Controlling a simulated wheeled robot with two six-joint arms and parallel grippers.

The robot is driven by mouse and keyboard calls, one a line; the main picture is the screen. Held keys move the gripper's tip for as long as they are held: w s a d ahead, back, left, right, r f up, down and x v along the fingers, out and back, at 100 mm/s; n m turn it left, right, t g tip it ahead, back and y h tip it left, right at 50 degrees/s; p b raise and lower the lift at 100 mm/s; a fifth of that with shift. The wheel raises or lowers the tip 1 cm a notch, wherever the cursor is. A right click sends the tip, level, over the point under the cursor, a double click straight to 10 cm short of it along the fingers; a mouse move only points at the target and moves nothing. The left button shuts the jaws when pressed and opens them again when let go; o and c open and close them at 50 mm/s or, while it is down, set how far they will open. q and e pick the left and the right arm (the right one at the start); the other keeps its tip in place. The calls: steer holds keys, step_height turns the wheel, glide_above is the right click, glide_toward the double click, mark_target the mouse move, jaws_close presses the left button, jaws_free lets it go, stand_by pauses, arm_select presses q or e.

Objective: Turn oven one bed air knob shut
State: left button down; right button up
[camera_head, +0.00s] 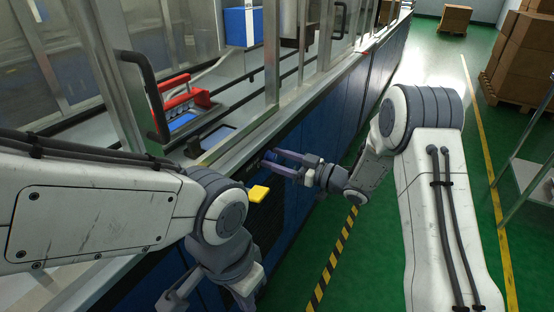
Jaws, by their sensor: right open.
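My right gripper (272,162) is open. It points left at the dark blue front panel (350,125) of the machine, below the pale rail. A small dark, bluish shape at its fingertips may be the bed air knob, but it is too small to tell, and I cannot tell whether the fingers touch it. No knob label is readable. My left arm comes in from the left and bends down at the wrist (225,255), low in front of the machine. Its fingers are not clear enough to show their opening.
A yellow block (258,193) sticks out by the panel, close to my left arm. Above the rail are metal posts, a black door handle (148,90), a red-handled part (183,95) and a blue box (243,26). Green floor with a striped line (335,255) lies right; boxes (525,55) stand far right.

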jaws_close()
steer(key=n+b, duration=0.3)
steer(key=shift+f+n, duration=0.2)
steer(key=shift+n, duration=0.1)
steer(key=n+b, duration=1.1)
steer(key=b, duration=0.2)
steer(key=shift+s+a+f+n, duration=0.1)
steer(key=shift+s+n, duration=0.05)
steer(key=shift+n, duration=0.25)
steer(key=shift+n+b, duration=1.4)
steer(key=shift+b, duration=0.3)
steer(key=shift+r, duration=0.2)
